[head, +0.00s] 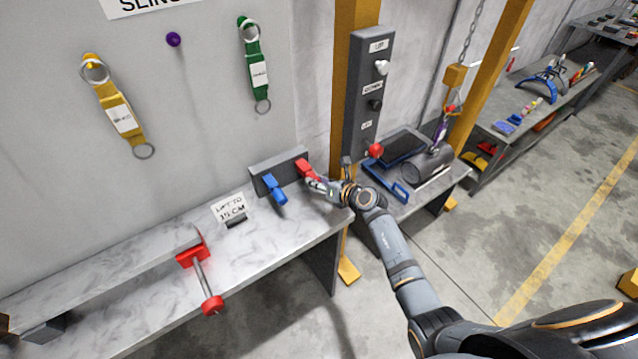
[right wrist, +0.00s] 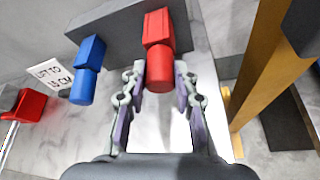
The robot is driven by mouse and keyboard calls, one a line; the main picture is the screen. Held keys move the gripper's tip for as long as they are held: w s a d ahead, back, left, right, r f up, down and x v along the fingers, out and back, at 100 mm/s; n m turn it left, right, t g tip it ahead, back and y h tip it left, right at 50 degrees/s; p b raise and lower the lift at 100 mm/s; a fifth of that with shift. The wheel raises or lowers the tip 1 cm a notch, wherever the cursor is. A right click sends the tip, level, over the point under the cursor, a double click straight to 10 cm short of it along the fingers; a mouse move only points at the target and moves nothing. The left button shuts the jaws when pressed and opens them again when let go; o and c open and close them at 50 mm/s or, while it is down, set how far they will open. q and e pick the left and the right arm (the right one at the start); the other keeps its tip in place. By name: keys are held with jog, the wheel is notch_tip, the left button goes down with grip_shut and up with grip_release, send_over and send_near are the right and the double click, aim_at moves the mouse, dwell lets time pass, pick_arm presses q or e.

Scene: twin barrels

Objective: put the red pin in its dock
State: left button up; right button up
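A red piece (head: 304,168) with a squared rear and a rounded end stands out from a dark grey block (head: 276,165) on the bench, to the right of a similar blue piece (head: 275,189). My right gripper (head: 313,182) is at the red piece. In the right wrist view, the red piece (right wrist: 158,55) lies between my two fingertips (right wrist: 160,72), with narrow gaps beside it. A second red object, a red block (head: 191,252) with a metal rod and a red end (head: 212,305), is at the bench's front edge. I cannot tell which red object is the pin and which its dock. My left gripper is not seen.
A "lift to 15 cm" sign (head: 229,208) stands left of the blue piece. An upright yellow post (head: 352,70) and a control panel (head: 371,95) rise behind my right gripper. A low table (head: 410,205) with a grey cylinder is to the right.

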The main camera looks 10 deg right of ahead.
jog(key=o, duration=0.5)
jog(key=shift+s, duration=0.1)
jog(key=v, duration=1.2)
